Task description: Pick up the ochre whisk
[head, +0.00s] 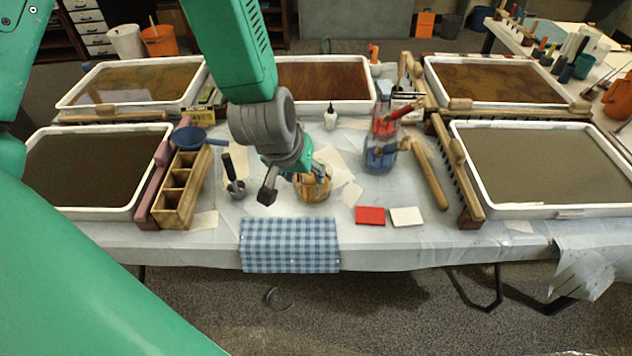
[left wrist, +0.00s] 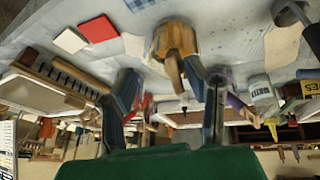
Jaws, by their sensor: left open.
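The ochre jar (head: 314,190) stands on the covered table, partly hidden behind my left gripper (head: 294,184). In the left wrist view the ochre jar (left wrist: 178,36) shows beyond the fingers, with the tan handle of the ochre whisk (left wrist: 173,72) sticking out of it. My left gripper (left wrist: 172,78) is open, its fingers on either side of the handle's line with gaps between. Whether either finger touches the handle is unclear. The whisk's head is hidden in the jar. My right gripper is not in view.
A blue jar (head: 380,160) and a red jar (head: 384,122) with whisks stand to the right. A wooden box (head: 178,215), a checked cloth (head: 290,246) and a red block (head: 370,216) lie around. Large trays (head: 133,108) line the table.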

